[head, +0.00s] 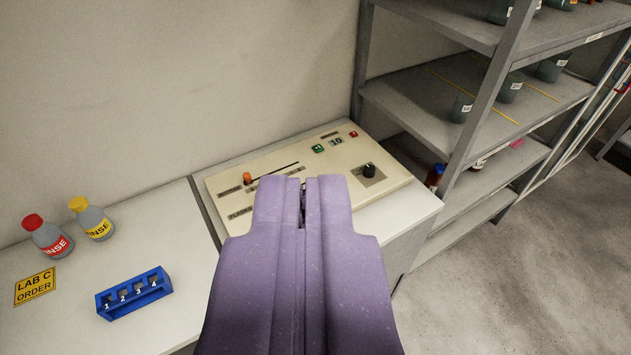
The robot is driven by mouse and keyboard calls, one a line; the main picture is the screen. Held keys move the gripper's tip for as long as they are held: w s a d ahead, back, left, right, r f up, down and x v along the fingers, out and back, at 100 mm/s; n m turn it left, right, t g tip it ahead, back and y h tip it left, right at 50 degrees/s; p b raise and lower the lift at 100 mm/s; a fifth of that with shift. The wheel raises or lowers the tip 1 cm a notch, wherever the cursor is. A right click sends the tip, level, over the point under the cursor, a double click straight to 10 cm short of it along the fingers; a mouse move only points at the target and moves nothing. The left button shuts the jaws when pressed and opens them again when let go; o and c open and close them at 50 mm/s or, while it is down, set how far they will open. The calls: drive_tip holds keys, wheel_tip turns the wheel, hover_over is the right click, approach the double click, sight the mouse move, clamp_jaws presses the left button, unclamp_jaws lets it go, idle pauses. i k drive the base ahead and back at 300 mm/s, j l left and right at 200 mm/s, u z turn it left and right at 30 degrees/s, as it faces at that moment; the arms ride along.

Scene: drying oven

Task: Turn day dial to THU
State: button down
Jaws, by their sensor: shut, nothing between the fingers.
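A cream control panel (404,178) lies on the bench, seen from above. A black round knob (369,170) on a dark square plate sits at its right; it is the only dial-like knob I see. Its day markings and pointer are too small to read, so I cannot tell its setting. My purple gripper (303,190) is shut and empty, pointing forward over the front middle of the panel. Its tips appear left of and nearer than the knob, apart from it. My gripper hides part of the panel's front middle.
The panel also has an orange slider knob (247,178), a green button (318,148), a display (336,141) and a red button (353,134). A blue numbered rack (134,293) and red-capped (47,237) and yellow-capped (92,219) bottles stand left. Grey shelving (470,110) rises right.

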sight(369, 171)
drive_tip(key=i+l+u, duration=0.25)
drive_tip(key=i+l, duration=1.55)
drive_tip(key=l, duration=0.15)
